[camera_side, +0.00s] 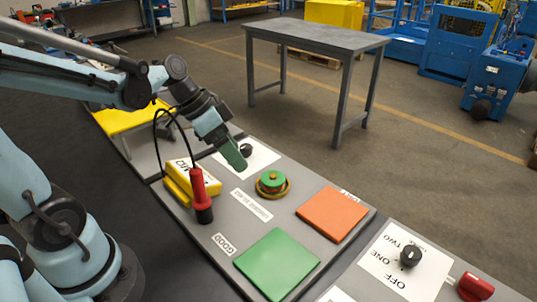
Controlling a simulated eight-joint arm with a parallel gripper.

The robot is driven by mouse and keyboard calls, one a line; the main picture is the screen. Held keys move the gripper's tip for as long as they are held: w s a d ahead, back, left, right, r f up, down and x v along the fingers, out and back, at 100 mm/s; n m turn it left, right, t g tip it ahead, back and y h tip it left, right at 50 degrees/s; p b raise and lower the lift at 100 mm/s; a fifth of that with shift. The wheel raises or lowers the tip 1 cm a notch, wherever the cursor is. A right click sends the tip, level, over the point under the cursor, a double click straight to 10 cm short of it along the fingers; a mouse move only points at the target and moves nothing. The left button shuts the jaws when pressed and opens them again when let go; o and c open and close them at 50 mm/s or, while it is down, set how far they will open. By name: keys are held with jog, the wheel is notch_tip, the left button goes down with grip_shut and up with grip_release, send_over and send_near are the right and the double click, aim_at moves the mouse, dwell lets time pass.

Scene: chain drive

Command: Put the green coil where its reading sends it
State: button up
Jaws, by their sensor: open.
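The green coil (272,182) sits on a round brass-coloured base on the grey bench panel, near the middle of the side view. My gripper (240,163) is above and to the left of the coil, apart from it. Its green-grey fingers are open, with nothing seen between them. A yellow meter (190,178) stands to the left, and its display is not visible from here. A red probe with a black end (200,195) stands in front of the meter, with a black cable looping up. A green square pad (277,263) lies by a label reading GOOD. An orange square pad (332,213) lies to the right.
A black knob (246,150) on a white plate is behind my gripper. Another panel (400,262) at the lower right carries a black selector knob (410,257) marked OFF, ONE, TWO and a red handle (474,288). A grey table (315,37) stands behind, across open floor.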

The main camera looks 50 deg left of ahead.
jog(key=s+n+y, duration=0.1)
jog(key=s+r+n+t+y, duration=0.1)
jog(key=s+d+n+t+y, duration=0.1)
jog(key=n+y, duration=0.1)
jog(key=shift+s+d+r, duration=0.1)
jog(key=shift+s+r, duration=0.2)
jog(key=shift+s, duration=0.05)
jog(key=shift+o, duration=0.4)
jog(key=shift+s+r+n+t, duration=0.1)
jog(key=shift+r+n+t, duration=0.05)
jog(key=shift+n+t, duration=0.3)
